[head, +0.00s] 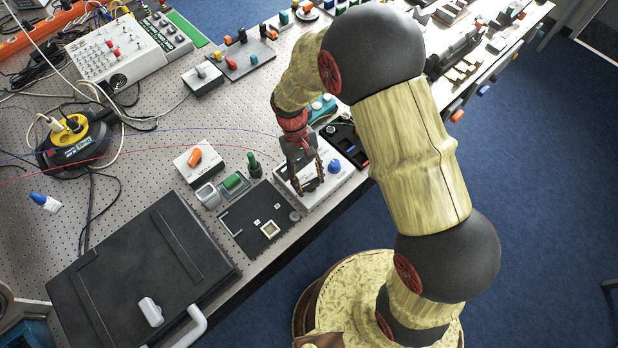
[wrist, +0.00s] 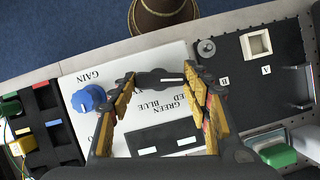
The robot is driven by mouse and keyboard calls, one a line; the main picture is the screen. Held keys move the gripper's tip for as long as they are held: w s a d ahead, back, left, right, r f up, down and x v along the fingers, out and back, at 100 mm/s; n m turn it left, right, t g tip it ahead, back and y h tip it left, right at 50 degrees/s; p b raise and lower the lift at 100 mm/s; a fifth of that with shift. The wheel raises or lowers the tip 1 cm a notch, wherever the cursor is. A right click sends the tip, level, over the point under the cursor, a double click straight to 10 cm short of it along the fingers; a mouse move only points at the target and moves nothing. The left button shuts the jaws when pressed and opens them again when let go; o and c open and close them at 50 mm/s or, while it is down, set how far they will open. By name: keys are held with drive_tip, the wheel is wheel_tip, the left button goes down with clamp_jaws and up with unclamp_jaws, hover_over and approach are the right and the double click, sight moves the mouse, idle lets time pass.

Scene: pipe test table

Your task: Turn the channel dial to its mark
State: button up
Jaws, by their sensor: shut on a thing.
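The channel dial (wrist: 160,79) is a dark knob with a white pointer line, on a white panel box (wrist: 95,125). In the wrist view the line lies nearly level, toward the right finger. My gripper (wrist: 161,76) is shut on the dial, one finger on each side. Upside-down labels GREEN, BLUE and a partly hidden one ending in ED stand just below the dial; I cannot tell which is its mark. A blue knob (wrist: 89,98) labelled GAIN sits left of my gripper.
A black board with a square white frame (wrist: 256,43) and a grey round knob (wrist: 206,47) is right of the panel. A dark tray (wrist: 45,115) lies left. In the head view a black case (head: 130,265) and a box with an orange switch (head: 195,157) stand nearby.

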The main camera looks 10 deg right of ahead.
drive_tip(key=shift+n, duration=0.4)
drive_tip(key=o, duration=1.2)
drive_tip(key=shift+c, duration=0.2)
drive_tip(key=v, duration=1.2)
drive_tip(key=shift+a, duration=0.2)
